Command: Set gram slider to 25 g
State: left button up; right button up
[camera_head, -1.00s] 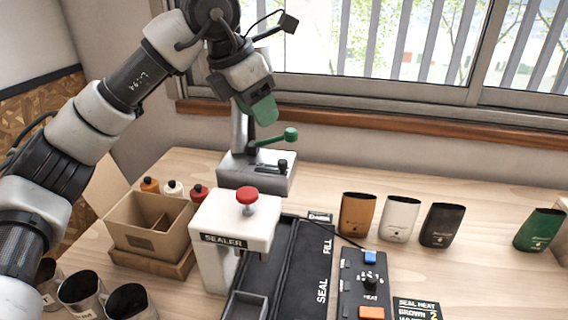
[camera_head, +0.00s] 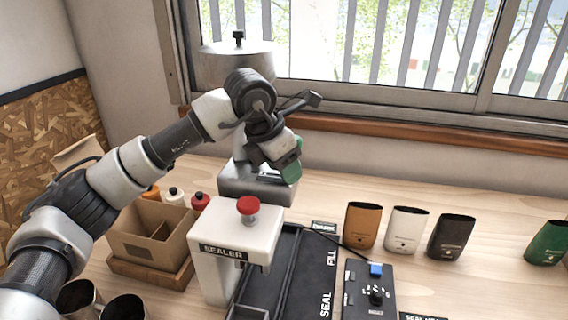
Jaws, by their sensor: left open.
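The doser's grey base (camera_head: 236,183) stands at the back of the table, left of centre, under a metal hopper (camera_head: 222,66). My right gripper is not in view.
The white sealer (camera_head: 215,240) with its red knob (camera_head: 248,208) stands just in front. A cardboard box (camera_head: 140,248) and bottles are to the left. Orange (camera_head: 362,226), white (camera_head: 405,231), black and green bags stand to the right, beyond the control panel (camera_head: 360,290).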

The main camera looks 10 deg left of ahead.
pick_arm(q)
jog(key=shift+f, duration=0.15)
jog(key=shift+c, duration=0.5)
grip_shut()
jog(key=shift+a+b, duration=0.9)
jog(key=shift+a, duration=1.75)
jog(key=shift+d, duration=0.1)
jog(key=shift+c, duration=1.5)
grip_release()
jog(key=o, duration=0.4)
jog(key=shift+a, duration=0.25)
jog(key=shift+d, duration=0.1)
